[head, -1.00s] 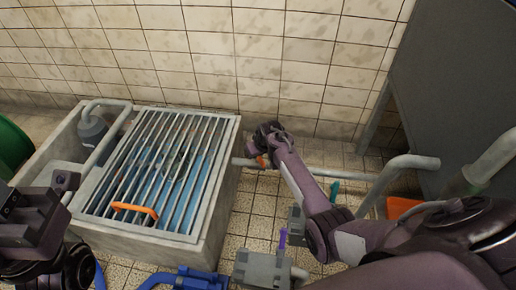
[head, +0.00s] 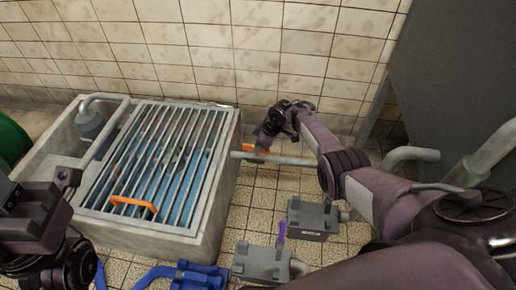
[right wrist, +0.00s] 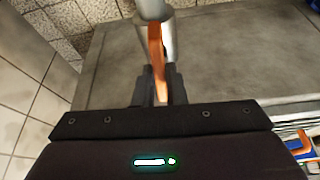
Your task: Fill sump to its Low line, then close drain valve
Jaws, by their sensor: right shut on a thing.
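The sump (head: 215,205) is a concrete basin at left in the head view, with a metal grate (head: 150,150) over blue water (head: 185,185). A grey drain pipe (head: 290,160) leaves its right wall. An orange valve lever (head: 262,151) sits on this pipe and lies roughly along it. My right gripper (head: 259,146) is shut on the lever, which shows between the fingers in the right wrist view (right wrist: 157,60). I cannot make out a Low line.
An orange handle (head: 134,204) is on the front of the grate. A grey pump-like unit (head: 90,125) stands in the basin's left part. Grey boxes (head: 312,218) and blue pipework (head: 185,277) occupy the floor in front. A dark panel (head: 455,75) stands at right.

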